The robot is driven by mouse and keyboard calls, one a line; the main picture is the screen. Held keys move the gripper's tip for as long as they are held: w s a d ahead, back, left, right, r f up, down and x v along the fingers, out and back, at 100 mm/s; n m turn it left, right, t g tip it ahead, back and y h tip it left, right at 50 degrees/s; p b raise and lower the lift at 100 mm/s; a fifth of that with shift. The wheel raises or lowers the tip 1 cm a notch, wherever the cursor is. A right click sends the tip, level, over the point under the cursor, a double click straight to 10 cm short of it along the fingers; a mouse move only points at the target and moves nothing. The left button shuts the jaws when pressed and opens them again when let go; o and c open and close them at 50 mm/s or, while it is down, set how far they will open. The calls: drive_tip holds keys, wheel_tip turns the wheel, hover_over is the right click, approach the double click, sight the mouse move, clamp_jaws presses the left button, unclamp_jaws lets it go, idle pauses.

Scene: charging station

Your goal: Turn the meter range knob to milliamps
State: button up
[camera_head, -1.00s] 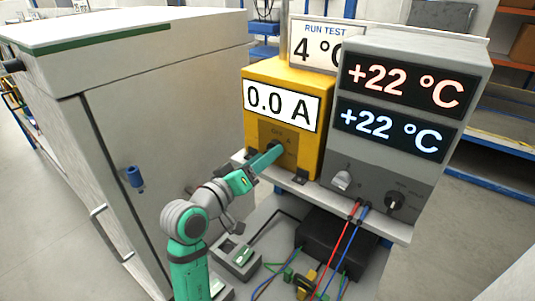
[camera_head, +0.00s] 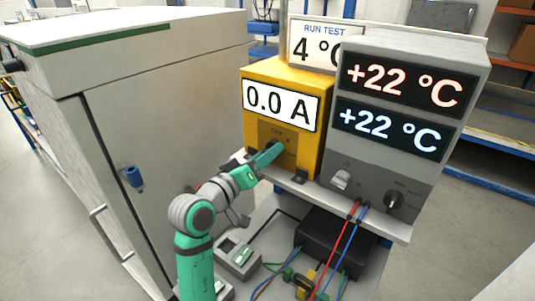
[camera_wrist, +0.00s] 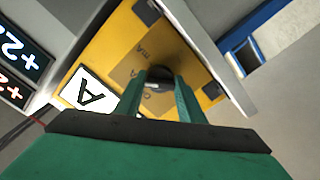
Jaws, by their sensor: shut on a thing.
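The yellow meter (camera_head: 256,78) stands on the shelf left of the grey display unit, and its screen (camera_head: 281,104) reads 0.0 A. My gripper (camera_head: 275,148) reaches its lower front panel from the left. In the wrist view my gripper's two green fingers (camera_wrist: 161,95) are shut on the dark range knob (camera_wrist: 159,75) at the brown dial plate (camera_wrist: 135,55). The knob is mostly hidden by the fingers in the head view. An "mA" mark and other small letters show on the plate in the wrist view; the knob's pointing direction is not clear.
The grey display unit (camera_head: 370,165) with a knob (camera_head: 394,201) and red and blue leads stands right of the meter. A "RUN TEST 4 °C" sign (camera_head: 312,40) is behind. A large white cabinet (camera_head: 150,110) is at left. A black box (camera_head: 335,240) sits below.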

drive_tip(key=m, duration=0.4)
drive_tip(key=shift+m, duration=0.4)
drive_tip(key=m, duration=0.4)
drive_tip(key=shift+m, duration=0.4)
drive_tip(key=o, duration=1)
drive_tip(key=shift+o, duration=0.2)
drive_tip(key=shift+a, duration=0.1)
